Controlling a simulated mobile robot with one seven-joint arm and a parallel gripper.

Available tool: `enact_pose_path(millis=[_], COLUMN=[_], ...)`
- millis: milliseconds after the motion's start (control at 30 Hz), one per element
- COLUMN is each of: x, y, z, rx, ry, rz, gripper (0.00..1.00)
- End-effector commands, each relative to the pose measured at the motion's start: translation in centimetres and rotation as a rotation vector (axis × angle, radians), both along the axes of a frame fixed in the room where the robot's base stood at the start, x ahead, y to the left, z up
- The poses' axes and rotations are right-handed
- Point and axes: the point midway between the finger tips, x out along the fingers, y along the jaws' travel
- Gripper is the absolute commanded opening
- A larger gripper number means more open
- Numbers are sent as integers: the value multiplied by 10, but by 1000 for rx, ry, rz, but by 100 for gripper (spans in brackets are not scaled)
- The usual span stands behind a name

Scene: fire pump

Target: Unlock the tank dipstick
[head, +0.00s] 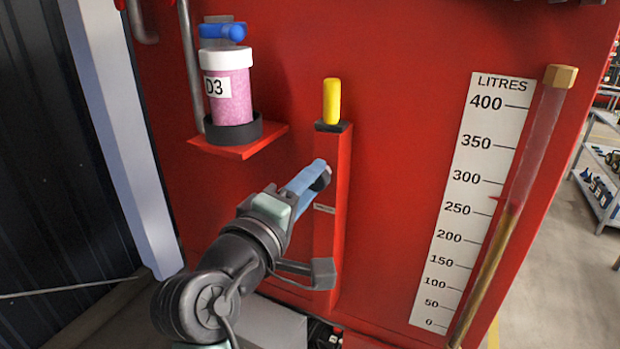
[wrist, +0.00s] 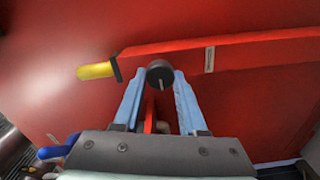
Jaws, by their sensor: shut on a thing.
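The dipstick's yellow handle (head: 332,101) stands upright on the black top of a narrow red upright housing (head: 328,243). The yellow handle (wrist: 95,71) also shows at the left in the wrist view, where the housing (wrist: 260,50) runs sideways. A round dark knob (wrist: 160,74) with a pale slot mark sits on the housing a little below its top. My gripper (head: 316,173) has its blue fingers on either side of the knob and is shut on it. In the head view the fingers partly hide the knob (head: 323,181).
A pink-filled container (head: 230,95) marked D3 stands on a red shelf at the upper left. A white litre scale (head: 470,190) and a sight tube (head: 510,200) are at the right. Open floor and a shelf rack (head: 600,165) lie beyond the red tank.

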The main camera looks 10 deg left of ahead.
Motion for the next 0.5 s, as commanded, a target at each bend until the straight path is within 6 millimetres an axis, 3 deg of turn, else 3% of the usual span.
enact_pose_path(millis=[500], x=[0], y=[0], z=[-1], rx=[-150], ry=[40], rz=[-1], gripper=[0])
